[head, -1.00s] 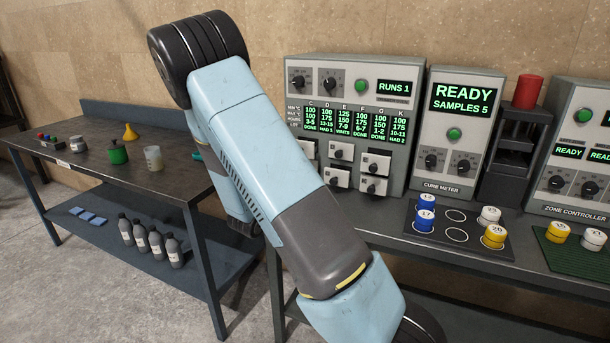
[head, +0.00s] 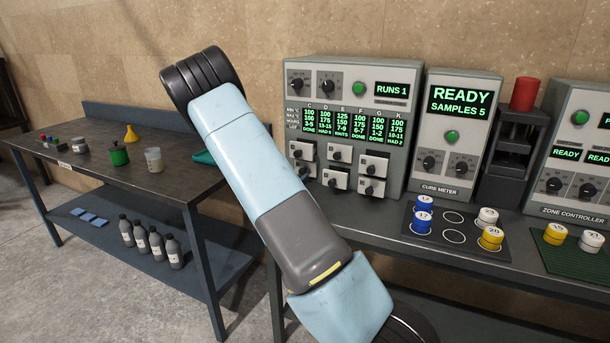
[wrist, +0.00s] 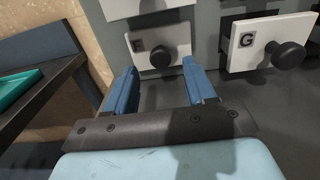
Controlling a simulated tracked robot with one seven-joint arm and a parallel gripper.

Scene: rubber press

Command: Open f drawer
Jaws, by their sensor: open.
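The F drawer (wrist: 162,42) has a pale front with a letter F and a round black knob (wrist: 160,56). It looks shut, at the top middle of the wrist view. In the head view it appears to be the lower left drawer (head: 307,170) of the cabinet, just right of my arm. My gripper (wrist: 160,75) is open and empty, its two blue fingers pointing at the F drawer, one to each side of the knob and short of it. In the head view my gripper is hidden behind my arm.
The G drawer (wrist: 268,42) with its black knob is close on the right, and another drawer front (wrist: 135,6) is just above. A side table (head: 110,165) with a teal tray (wrist: 16,88) stands to the left. A dark mat with numbered pucks (head: 445,236) lies front right.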

